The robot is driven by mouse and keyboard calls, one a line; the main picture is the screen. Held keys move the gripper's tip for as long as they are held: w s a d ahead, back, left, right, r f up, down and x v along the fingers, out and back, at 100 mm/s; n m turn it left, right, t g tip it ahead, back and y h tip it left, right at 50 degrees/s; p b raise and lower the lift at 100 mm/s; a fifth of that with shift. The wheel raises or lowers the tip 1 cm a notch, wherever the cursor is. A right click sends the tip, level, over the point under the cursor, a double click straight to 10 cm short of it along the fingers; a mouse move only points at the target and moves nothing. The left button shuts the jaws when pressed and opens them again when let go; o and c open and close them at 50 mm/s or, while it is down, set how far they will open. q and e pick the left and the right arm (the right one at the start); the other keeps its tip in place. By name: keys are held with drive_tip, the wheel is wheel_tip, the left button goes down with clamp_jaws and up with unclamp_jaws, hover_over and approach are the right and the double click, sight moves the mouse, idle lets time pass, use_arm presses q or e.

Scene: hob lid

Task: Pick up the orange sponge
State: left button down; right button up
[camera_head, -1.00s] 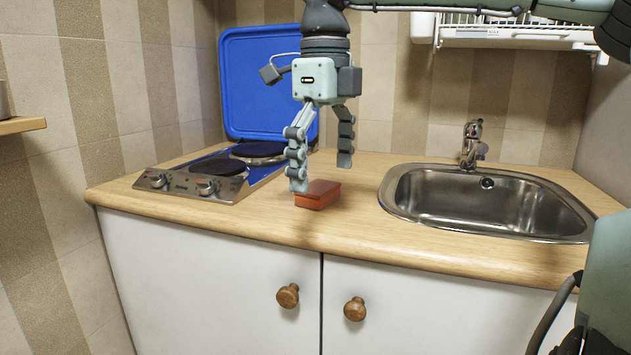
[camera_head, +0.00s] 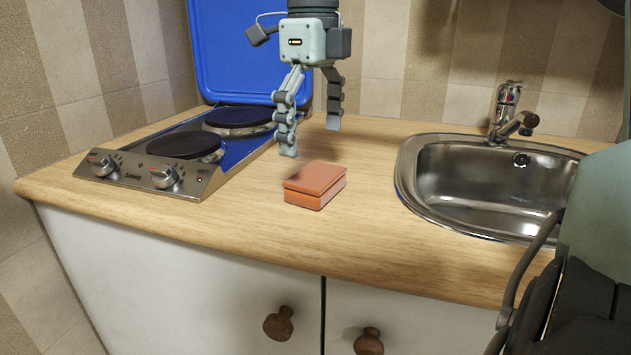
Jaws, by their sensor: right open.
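The orange sponge (camera_head: 315,186) lies flat on the wooden worktop between the hob and the sink, with a darker reddish top layer. My right gripper (camera_head: 310,140) hangs above and behind the sponge, fingers pointing down. Its two fingers are apart with nothing between them. The fingertips appear clear of the sponge. My left gripper is not in the picture.
The hob (camera_head: 180,150) with two dark plates and front knobs is left of the gripper, its blue lid (camera_head: 238,50) raised against the wall. The steel sink (camera_head: 480,185) with a tap (camera_head: 507,110) is to the right. The worktop (camera_head: 240,225) around the sponge is clear.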

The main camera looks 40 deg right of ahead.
sight(317, 174)
drive_tip(key=f, duration=0.5)
drive_tip(key=shift+s+f, duration=0.15)
drive_tip(key=shift+s, duration=0.1)
drive_tip(key=c, duration=0.9)
